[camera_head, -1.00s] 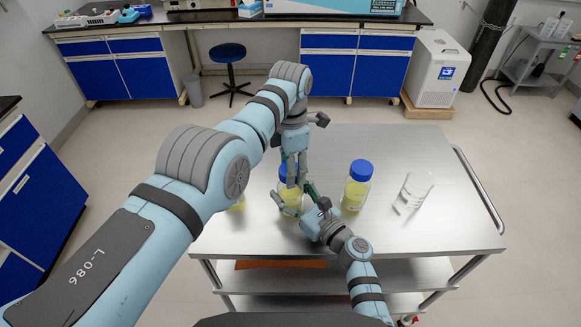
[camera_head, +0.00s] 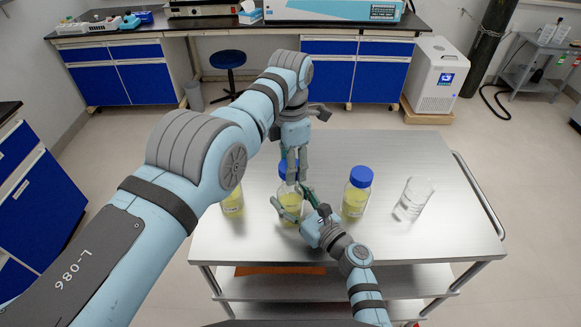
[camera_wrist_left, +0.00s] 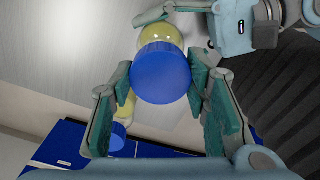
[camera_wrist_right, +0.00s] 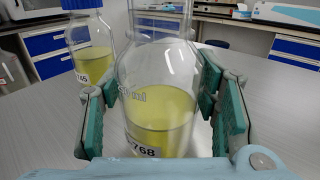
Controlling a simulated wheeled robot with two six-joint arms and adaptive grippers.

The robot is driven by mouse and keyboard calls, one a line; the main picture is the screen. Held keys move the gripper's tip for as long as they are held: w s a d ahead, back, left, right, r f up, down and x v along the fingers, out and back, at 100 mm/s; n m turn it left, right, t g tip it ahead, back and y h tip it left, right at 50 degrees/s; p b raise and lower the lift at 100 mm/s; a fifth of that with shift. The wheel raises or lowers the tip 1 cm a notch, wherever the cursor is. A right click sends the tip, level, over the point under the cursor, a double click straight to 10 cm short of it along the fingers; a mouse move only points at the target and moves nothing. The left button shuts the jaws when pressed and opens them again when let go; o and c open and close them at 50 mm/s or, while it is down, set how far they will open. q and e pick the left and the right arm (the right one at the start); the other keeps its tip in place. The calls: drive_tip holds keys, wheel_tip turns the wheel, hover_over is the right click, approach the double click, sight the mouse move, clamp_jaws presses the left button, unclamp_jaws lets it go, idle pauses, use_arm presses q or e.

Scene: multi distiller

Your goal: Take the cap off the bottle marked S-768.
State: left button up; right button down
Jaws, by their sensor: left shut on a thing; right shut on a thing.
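The bottle marked 768 (camera_wrist_right: 158,115) is clear glass with yellow liquid and stands on the steel table; its label is partly hidden. My right gripper (camera_head: 291,207) is shut around its body, with one finger on each side in the right wrist view (camera_wrist_right: 155,95). The blue cap (camera_wrist_left: 161,73) sits between the fingers of my left gripper (camera_wrist_left: 158,85), which is shut on it from above. In the head view the cap (camera_head: 287,168) is partly hidden by the fingers, over the bottle (camera_head: 291,200). I cannot tell whether the cap still touches the neck.
Another yellow bottle (camera_head: 232,201) stands to the left, partly behind my left arm.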

use_arm(q)
wheel_tip(320, 180, up, 3)
drive_tip(key=shift+f, duration=0.1)
use_arm(e)
drive_tip(key=c, duration=0.5)
unclamp_jaws()
